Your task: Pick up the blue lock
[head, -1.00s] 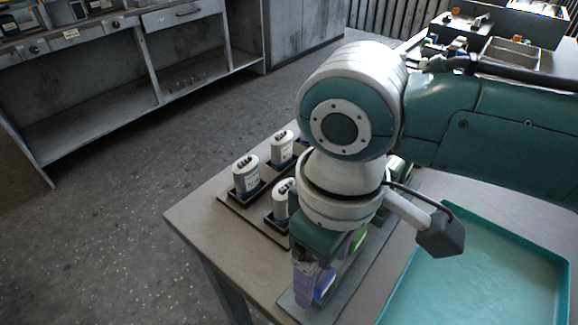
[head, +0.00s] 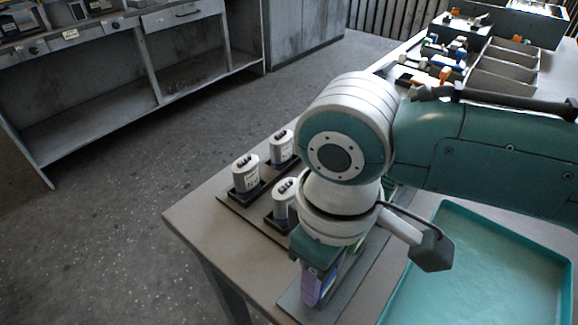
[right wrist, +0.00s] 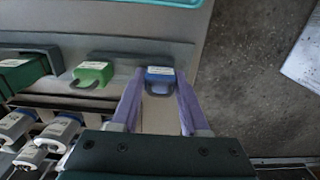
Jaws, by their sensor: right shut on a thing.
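The blue lock (right wrist: 160,74) shows in the right wrist view, with its dark shackle toward me, at the end of a grey strip. My right gripper (right wrist: 158,88) has its purple fingers on either side of it, shut on it. In the head view the gripper (head: 318,288) points down at the table's near end, and the lock is mostly hidden behind the fingers. I cannot tell whether the lock is clear of the strip. My left gripper is not in view.
A teal tray (head: 480,270) lies at right. Bins (head: 500,72) stand at the back.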

